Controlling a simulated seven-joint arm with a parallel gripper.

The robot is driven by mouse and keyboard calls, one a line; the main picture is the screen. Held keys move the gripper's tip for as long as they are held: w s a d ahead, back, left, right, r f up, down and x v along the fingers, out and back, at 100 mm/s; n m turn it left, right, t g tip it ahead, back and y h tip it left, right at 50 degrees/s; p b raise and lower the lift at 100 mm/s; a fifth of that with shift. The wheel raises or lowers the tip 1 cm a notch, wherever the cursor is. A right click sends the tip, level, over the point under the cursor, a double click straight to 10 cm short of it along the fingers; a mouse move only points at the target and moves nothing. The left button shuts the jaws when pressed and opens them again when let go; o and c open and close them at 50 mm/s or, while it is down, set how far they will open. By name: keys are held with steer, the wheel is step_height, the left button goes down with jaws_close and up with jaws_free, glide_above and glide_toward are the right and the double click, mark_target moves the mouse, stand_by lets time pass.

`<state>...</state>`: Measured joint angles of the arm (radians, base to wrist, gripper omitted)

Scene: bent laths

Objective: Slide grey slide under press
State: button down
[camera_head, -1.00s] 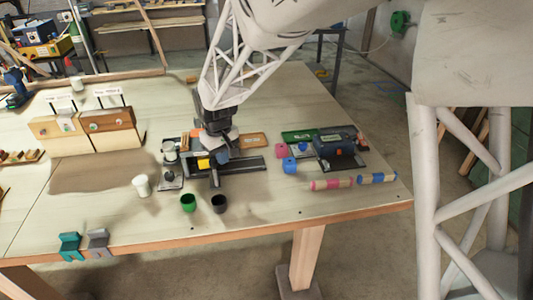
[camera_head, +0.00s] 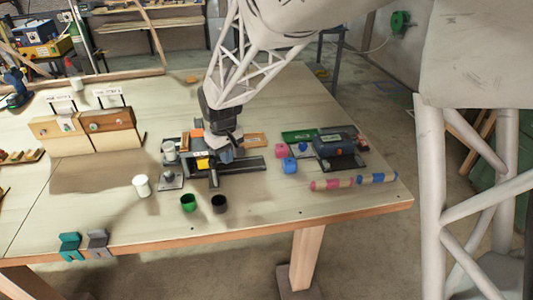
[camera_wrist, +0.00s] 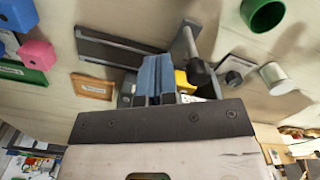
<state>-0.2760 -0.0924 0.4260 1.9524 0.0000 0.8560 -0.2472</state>
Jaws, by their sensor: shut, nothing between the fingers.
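My gripper (camera_head: 226,156) is shut and empty, low over the middle of the press fixture. Its two blue-grey fingers (camera_wrist: 156,72) lie together in the wrist view. The dark fixture (camera_head: 250,164) has a flat track reaching to the right; this track (camera_wrist: 110,48) also shows in the wrist view. A yellow block (camera_head: 203,163) sits left of the fingers, and it also shows beside them in the wrist view (camera_wrist: 183,81). A dark lever with a round end (camera_wrist: 196,68) stands near it. I cannot clearly tell the grey slide apart; the gripper hides part of the fixture.
A green cup (camera_head: 188,203) and a black cup (camera_head: 219,204) stand in front. A white cylinder (camera_head: 142,186) is at left. Pink and blue blocks (camera_head: 290,165) and a dark machine (camera_head: 334,145) are at right.

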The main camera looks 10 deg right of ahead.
steer(key=shift+r, duration=2.95)
steer(key=s+d+r+m+t, duration=0.1)
steer(key=s+d+r+m, duration=0.1)
steer(key=s+d+r, duration=0.35)
steer(key=s+d+r+m, duration=0.1)
steer(key=s+d+r, duration=0.1)
steer(key=s+d, duration=0.55)
steer(key=s+d+m, duration=0.1)
steer(key=s+d, duration=0.1)
steer(key=s, duration=0.7)
steer(key=s+d+m+t, duration=0.1)
steer(key=s+d+m, duration=0.1)
steer(key=s, duration=0.7)
steer(key=shift+d+f+t, duration=0.25)
steer(key=shift+f+t, duration=0.05)
steer(key=shift+f, duration=0.15)
